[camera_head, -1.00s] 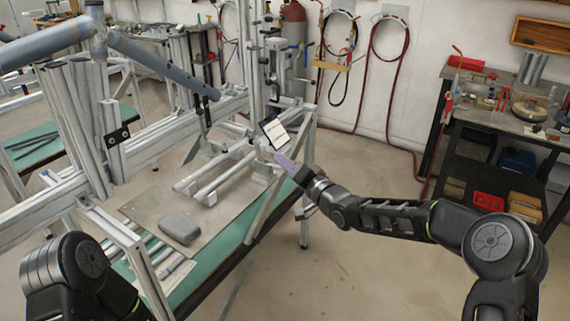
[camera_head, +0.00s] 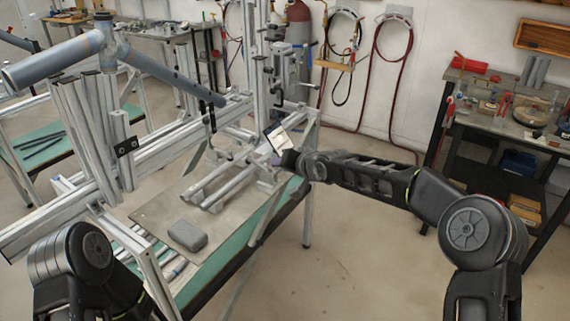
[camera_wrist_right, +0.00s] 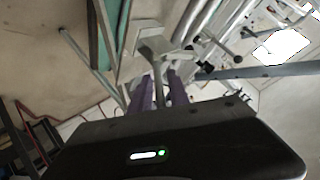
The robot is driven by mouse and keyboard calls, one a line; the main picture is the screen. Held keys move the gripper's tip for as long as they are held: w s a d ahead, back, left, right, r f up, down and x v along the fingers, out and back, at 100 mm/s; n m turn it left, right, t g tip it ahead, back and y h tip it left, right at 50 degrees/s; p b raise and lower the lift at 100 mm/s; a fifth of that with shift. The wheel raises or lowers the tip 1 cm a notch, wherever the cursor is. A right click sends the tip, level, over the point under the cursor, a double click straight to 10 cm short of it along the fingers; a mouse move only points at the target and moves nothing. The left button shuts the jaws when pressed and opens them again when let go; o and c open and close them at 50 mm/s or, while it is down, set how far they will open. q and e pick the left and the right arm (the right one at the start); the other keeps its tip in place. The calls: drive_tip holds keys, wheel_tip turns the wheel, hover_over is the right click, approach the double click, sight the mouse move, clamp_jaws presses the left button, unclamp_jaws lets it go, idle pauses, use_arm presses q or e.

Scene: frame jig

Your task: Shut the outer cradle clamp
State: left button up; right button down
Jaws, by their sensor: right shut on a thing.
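The frame jig's cradle rails (camera_head: 222,188) lie over a grey plate, and grey clamp hardware (camera_head: 268,176) stands at their far right end. My right gripper (camera_head: 281,160) is at that hardware, its fingers mostly hidden in the head view. In the right wrist view, the purple fingers of my right gripper (camera_wrist_right: 160,92) are shut on a thin grey rod, which appears to be the clamp's lever (camera_wrist_right: 153,66). A grey bracket (camera_wrist_right: 160,42) is just beyond the fingertips. Whether the clamp is open or closed cannot be told. My left gripper is out of view.
A white card (camera_head: 279,138) stands close to my right gripper. A grey block (camera_head: 187,235) lies on the plate (camera_head: 150,212). A grey tube frame (camera_head: 150,62) spans the jig above. A dark workbench (camera_head: 480,125) stands at right. The floor between is clear.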

drive_tip(key=shift+w+r, duration=0.1)
drive_tip(key=shift+r, duration=0.05)
idle(0.3)
drive_tip(key=c, duration=1.5)
unclamp_jaws()
drive_tip(key=b+v, duration=0.2)
drive_tip(key=v, duration=0.5)
drive_tip(key=shift+s+r, duration=0.25)
drive_tip(key=shift+r, duration=0.1)
drive_tip(key=shift+c, duration=0.2)
